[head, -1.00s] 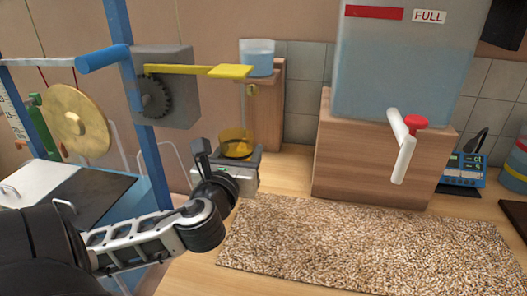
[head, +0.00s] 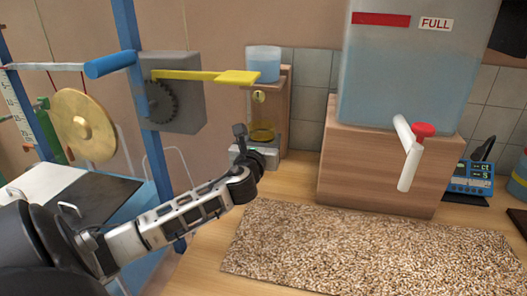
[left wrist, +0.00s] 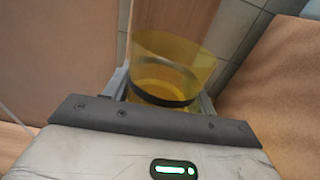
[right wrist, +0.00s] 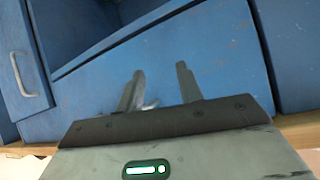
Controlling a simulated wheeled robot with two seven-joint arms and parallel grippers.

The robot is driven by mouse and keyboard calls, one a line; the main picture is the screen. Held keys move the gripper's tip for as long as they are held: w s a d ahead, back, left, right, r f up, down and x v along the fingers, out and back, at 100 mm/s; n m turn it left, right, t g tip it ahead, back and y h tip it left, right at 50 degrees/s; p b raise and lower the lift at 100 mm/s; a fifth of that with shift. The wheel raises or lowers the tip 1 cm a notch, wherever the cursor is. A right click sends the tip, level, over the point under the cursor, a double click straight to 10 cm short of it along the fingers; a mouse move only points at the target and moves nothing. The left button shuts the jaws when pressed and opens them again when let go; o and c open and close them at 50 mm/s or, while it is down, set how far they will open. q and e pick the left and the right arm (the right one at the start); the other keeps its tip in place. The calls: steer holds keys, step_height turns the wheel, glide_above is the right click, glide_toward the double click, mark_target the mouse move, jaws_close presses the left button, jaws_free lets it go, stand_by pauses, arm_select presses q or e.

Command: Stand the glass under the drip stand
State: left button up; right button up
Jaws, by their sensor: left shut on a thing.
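The glass (head: 262,132) is a clear yellow tumbler; the left wrist view shows it upright with a dark band (left wrist: 160,96). My left gripper (left wrist: 163,92) is shut on it, with a finger on either side. The drip stand (head: 285,112) is a wooden post with a cup of blue liquid (head: 263,65) on top and a small brass piece (head: 258,97) below the cup. In the head view the glass shows below the brass piece, in front of the post. I cannot tell whether it touches the surface. My right gripper (right wrist: 160,80) is open and empty.
A large water tank (head: 400,75) with a white-and-red tap (head: 408,150) stands on a wooden block right of the stand. A yellow lever (head: 205,76) and a brass gong (head: 84,124) are at left. A speckled mat (head: 365,245) covers the front counter. Blue drawers (right wrist: 170,65) face my right gripper.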

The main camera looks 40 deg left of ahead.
arm_select(q)
step_height(320, 180, down, 3)
steer(key=shift+r+b, duration=0.1)
steer(key=shift+b, duration=0.2)
steer(key=shift+w+a+f, duration=0.1)
steer(key=shift+w+f, duration=0.05)
steer(key=shift+f, duration=0.1)
steer(key=o, duration=1.2)
steer(key=shift+o, duration=0.2)
steer(key=shift+r, duration=0.1)
steer(key=v, duration=1.2)
steer(key=shift+r, duration=0.1)
